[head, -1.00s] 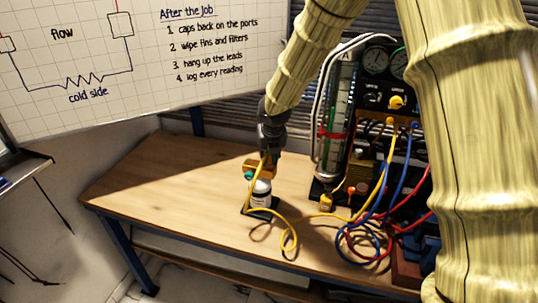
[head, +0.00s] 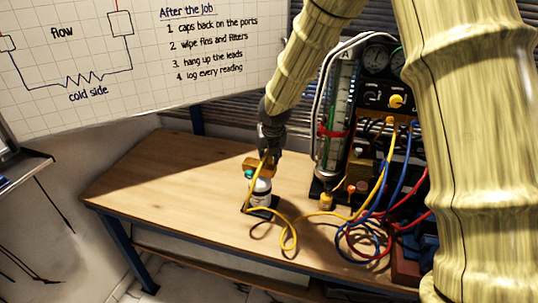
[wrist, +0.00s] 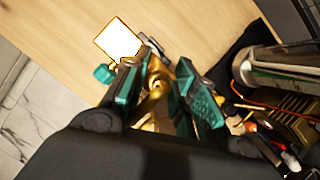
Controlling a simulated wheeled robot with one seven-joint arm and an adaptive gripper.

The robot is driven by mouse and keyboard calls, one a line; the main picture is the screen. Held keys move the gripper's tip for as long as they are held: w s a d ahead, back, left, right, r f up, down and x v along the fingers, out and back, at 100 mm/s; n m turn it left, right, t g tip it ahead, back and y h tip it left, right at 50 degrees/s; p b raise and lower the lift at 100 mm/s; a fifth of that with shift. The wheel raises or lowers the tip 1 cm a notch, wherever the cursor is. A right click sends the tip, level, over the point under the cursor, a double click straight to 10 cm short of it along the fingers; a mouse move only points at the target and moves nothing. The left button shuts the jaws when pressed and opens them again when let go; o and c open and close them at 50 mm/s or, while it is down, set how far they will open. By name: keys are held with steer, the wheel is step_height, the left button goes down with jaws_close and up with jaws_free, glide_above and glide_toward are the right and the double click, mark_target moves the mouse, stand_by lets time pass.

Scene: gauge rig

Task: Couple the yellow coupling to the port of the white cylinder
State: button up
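The white cylinder (head: 261,190) stands upright on a dark pad on the bench, with a brass block (head: 257,166) and a teal knob (head: 248,174) at its top. My gripper (head: 268,154) points down right over this top. The yellow hose (head: 290,236) loops on the bench and rises to my gripper. In the wrist view, the teal-padded fingers (wrist: 158,95) appear closed around the brass-yellow coupling (wrist: 155,88). The bright block top (wrist: 118,40) and teal knob (wrist: 104,73) lie just beyond the fingers. The port and any contact with the coupling are hidden.
A gauge rig with a glass column (head: 337,110) stands to the right. Blue (head: 362,240) and red (head: 400,222) leads tangle in front of it. A small yellow-bodied fitting (head: 326,201) stands at its foot. The bench's left side (head: 150,185) is clear.

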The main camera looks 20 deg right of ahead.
steer(key=shift+o, duration=0.4)
steer(key=o, duration=0.5)
steer(key=shift+r, duration=0.1)
